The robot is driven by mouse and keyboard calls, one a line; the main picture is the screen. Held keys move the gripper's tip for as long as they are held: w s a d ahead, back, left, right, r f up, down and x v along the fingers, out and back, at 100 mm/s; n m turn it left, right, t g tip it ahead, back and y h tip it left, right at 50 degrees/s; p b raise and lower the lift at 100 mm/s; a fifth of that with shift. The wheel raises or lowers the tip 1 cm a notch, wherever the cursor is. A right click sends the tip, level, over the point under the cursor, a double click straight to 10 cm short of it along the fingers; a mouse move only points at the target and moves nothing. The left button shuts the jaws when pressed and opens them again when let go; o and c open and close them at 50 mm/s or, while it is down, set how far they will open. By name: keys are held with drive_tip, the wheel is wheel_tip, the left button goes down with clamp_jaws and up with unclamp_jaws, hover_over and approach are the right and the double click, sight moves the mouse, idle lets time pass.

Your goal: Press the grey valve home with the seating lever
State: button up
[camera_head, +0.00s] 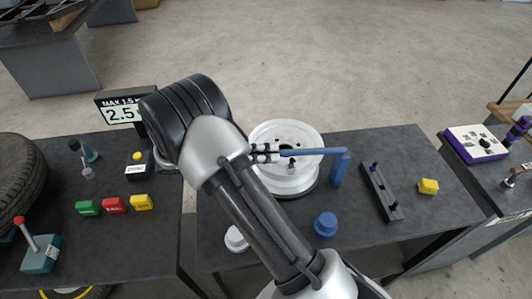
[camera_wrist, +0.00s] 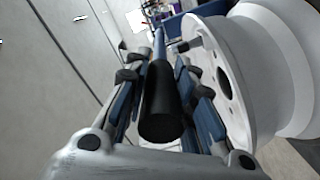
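The seating lever (camera_head: 315,152) is a blue bar across the white wheel rim (camera_head: 262,135), its right end at the top of a blue post (camera_head: 339,170). My gripper (camera_head: 272,152) is at the lever's left end. In the wrist view, the black handle (camera_wrist: 160,110) lies lengthwise between my gripper's fingers (camera_wrist: 158,60), which appear closed about it. The rim (camera_wrist: 215,70) stands close beside the right finger. A small brownish spot shows in the rim below the lever; I cannot tell whether it is the grey valve. I cannot make out the valve for certain.
The left table holds a tyre (camera_head: 22,180) and coloured blocks (camera_head: 114,204).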

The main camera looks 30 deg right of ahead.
drive_tip(key=shift+o, duration=1.2)
drive_tip(key=shift+a, duration=0.1)
drive_tip(key=shift+o, duration=0.3)
drive_tip(key=shift+w+a, duration=0.15)
drive_tip(key=shift+a, duration=0.15)
drive_tip(key=v, duration=1.1)
drive_tip(key=shift+a, duration=0.1)
